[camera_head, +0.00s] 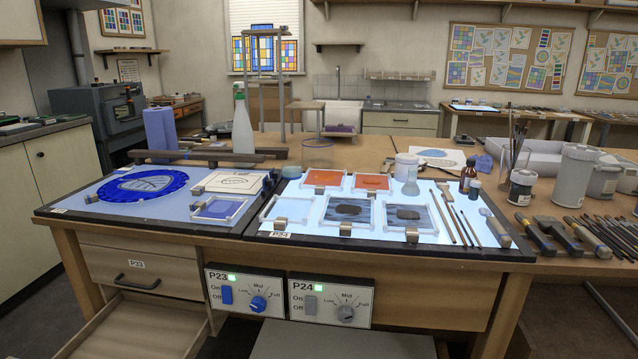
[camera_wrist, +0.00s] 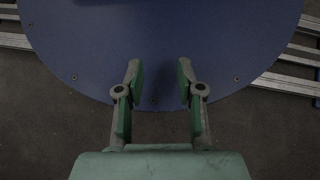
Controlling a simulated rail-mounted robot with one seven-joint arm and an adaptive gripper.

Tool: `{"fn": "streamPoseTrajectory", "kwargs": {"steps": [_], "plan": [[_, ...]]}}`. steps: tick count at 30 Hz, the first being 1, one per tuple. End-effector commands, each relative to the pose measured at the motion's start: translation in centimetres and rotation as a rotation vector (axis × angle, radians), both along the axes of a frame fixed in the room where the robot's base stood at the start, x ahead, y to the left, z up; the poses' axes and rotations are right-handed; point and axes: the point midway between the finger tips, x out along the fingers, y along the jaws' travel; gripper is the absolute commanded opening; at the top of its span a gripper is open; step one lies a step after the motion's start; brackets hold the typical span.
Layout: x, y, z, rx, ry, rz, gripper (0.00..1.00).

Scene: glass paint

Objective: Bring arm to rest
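My gripper (camera_wrist: 158,78) shows in the wrist view with its two green-padded fingers apart and nothing between them. It hangs over a round dark blue plate (camera_wrist: 205,50), with dark floor (camera_wrist: 60,125) and pale metal rails (camera_wrist: 290,88) around it. My gripper and arm do not show in the head view. There, the worktable carries two light panels, with a blue glass disc (camera_head: 143,184) on the left one and several framed glass pieces (camera_head: 348,211) on the right one.
Control boxes P23 (camera_head: 245,292) and P24 (camera_head: 330,302) hang on the table front, both with green lights. A drawer (camera_head: 135,325) at lower left stands open. Bottles, jars and hand tools crowd the right side. A spray bottle (camera_head: 242,125) stands at the back.

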Motion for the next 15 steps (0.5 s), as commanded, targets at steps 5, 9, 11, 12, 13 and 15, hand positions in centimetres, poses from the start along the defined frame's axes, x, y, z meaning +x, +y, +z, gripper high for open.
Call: {"fn": "streamPoseTrajectory", "kwargs": {"steps": [5,9,11,12,13,15], "plan": [[-0.1,-0.7,1.6,0.000,-0.005,-0.052,0.37],[0.3,-0.7,3.7,0.000,-0.031,-0.050,0.37],[0.5,-0.7,4.6,0.000,-0.044,-0.048,0.37],[0.7,-0.7,5.4,0.001,-0.053,-0.048,0.37],[0.8,-0.7,5.9,0.000,-0.059,-0.047,0.37],[1.1,-0.8,7.4,0.000,-0.077,-0.047,0.37]]}}
